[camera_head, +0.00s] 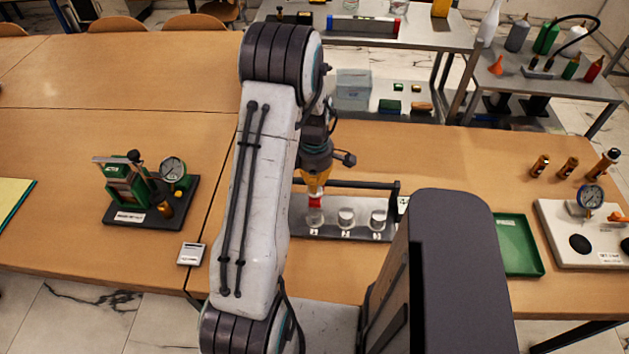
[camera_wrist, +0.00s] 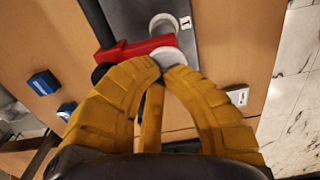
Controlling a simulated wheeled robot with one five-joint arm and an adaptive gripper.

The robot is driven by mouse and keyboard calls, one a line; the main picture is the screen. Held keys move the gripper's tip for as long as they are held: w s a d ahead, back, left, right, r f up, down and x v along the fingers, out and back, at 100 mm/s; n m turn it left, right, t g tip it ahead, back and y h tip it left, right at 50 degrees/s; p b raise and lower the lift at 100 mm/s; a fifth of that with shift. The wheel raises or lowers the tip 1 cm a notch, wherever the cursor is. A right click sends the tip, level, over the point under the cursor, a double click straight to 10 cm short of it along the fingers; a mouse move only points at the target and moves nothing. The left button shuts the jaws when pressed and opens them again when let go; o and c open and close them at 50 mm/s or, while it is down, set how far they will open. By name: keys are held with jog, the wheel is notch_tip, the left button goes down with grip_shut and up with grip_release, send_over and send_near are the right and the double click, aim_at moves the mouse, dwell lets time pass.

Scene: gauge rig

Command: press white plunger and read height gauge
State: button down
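My gripper (camera_head: 316,182) has orange-yellow fingers and points down over the left end of a dark rack (camera_head: 330,200). Its fingertips come together in the wrist view (camera_wrist: 165,72), close to a white round top (camera_wrist: 168,57) beside a red part (camera_wrist: 150,47). Whether they touch it is unclear. The red part also shows below my gripper in the head view (camera_head: 316,203). Two more white round pieces stand in the rack, a middle one (camera_head: 346,218) and a right one (camera_head: 378,219).
Another dial gauge (camera_head: 591,196) stands on a white base (camera_head: 585,240) at far right, near a green tray (camera_head: 518,245). A small grey box (camera_head: 191,254) lies near the table's front edge. Several bronze cylinders (camera_head: 568,168) stand at right. The left table top is mostly clear.

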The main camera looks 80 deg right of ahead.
aim_at(315, 199)
jog(key=shift+f, duration=0.1)
dwell(0.3)
notch_tip(315, 199, down, 2)
jog(key=b, duration=0.2)
jog(key=shift+f+b, duration=0.25)
jog(key=shift+b, duration=0.15)
